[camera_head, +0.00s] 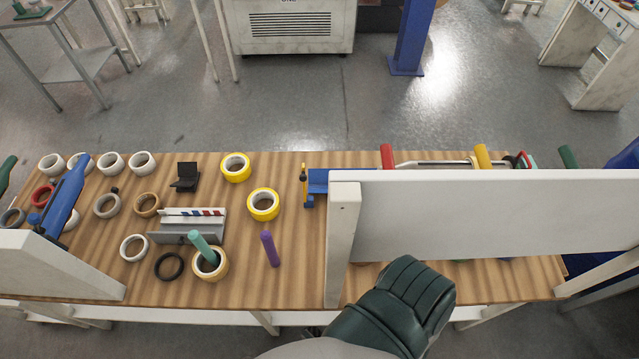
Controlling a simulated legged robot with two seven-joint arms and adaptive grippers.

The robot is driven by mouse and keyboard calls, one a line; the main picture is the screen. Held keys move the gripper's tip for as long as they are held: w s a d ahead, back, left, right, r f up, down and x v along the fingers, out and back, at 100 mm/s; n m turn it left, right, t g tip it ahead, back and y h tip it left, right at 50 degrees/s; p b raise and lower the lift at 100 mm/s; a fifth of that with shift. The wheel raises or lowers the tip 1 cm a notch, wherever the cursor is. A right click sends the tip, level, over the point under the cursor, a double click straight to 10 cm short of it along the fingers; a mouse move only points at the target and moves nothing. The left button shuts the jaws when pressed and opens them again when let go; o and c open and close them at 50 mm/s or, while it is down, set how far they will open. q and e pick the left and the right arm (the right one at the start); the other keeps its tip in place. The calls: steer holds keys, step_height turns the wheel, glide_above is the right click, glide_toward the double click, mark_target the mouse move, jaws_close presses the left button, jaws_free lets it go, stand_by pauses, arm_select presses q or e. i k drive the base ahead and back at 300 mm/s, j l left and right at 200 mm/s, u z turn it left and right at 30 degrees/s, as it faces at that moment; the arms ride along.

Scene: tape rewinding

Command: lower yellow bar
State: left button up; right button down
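An orange-yellow bar (482,157) stands up behind the white board at the right side of the table; its lower end is hidden by the board. A small yellow upright piece (303,180) stands at the left end of a blue holder (318,181). I cannot tell which of the two is the task's yellow bar. A red bar (387,155) and a metal rod (435,163) show beside the orange-yellow one. I can make out neither gripper; a dark green ribbed part at the bottom looks like my own body.
The white board (480,215) stands across the right of the wooden table (225,285) and hides much behind it. Yellow tape rolls (263,204), several white rolls, a purple peg (270,248) and a grey stand (190,228) crowd the left.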

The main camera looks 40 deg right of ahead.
mark_target(302, 178)
steer(key=z, duration=1.35)
steer(key=k+l, duration=0.35)
steer(key=l, duration=0.15)
